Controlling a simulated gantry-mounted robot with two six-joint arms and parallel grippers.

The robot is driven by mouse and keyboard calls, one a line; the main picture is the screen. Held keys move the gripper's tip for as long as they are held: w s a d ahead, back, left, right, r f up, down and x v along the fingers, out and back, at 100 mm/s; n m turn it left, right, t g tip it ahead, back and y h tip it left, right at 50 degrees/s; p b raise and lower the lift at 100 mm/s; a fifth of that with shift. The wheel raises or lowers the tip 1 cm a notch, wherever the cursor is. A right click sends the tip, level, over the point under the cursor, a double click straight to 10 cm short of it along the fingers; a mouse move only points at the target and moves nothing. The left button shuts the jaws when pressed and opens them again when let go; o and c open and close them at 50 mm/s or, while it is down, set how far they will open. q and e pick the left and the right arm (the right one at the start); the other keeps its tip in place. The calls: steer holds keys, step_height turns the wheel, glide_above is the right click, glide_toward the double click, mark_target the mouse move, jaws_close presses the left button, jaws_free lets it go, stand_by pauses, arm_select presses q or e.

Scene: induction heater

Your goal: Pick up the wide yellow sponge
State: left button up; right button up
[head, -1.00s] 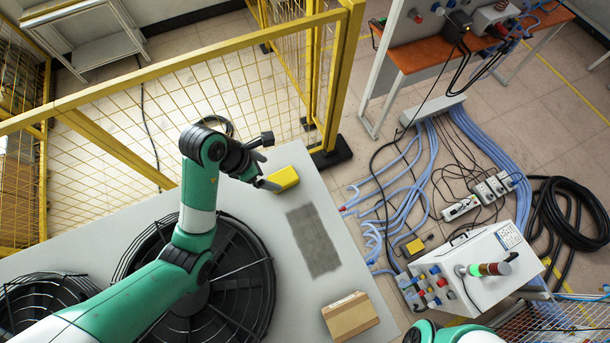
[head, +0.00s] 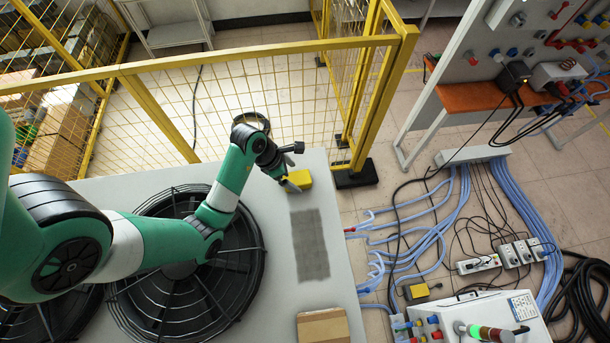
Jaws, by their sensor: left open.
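The yellow sponge (head: 300,179) lies on the grey tabletop near its far edge, just above the dark grey mat. My left gripper (head: 296,167) is open beside the sponge, on its left and far side. One finger lies across the sponge's near left part in the picture, and the other stands apart, farther back. I cannot tell whether the near finger touches the sponge. My right gripper is not in view.
A dark mat (head: 309,244) and a cardboard-coloured box (head: 323,328) lie on the table (head: 345,285). A large black round fan grille (head: 185,310) sits under my left arm. A yellow mesh fence (head: 265,100) stands behind the table's far edge.

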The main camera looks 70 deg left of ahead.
arm_select(q)
steer(key=shift+x, duration=0.8)
steer(key=shift+r, duration=0.1)
steer(key=c, duration=1.4)
steer(key=shift+o, duration=0.2)
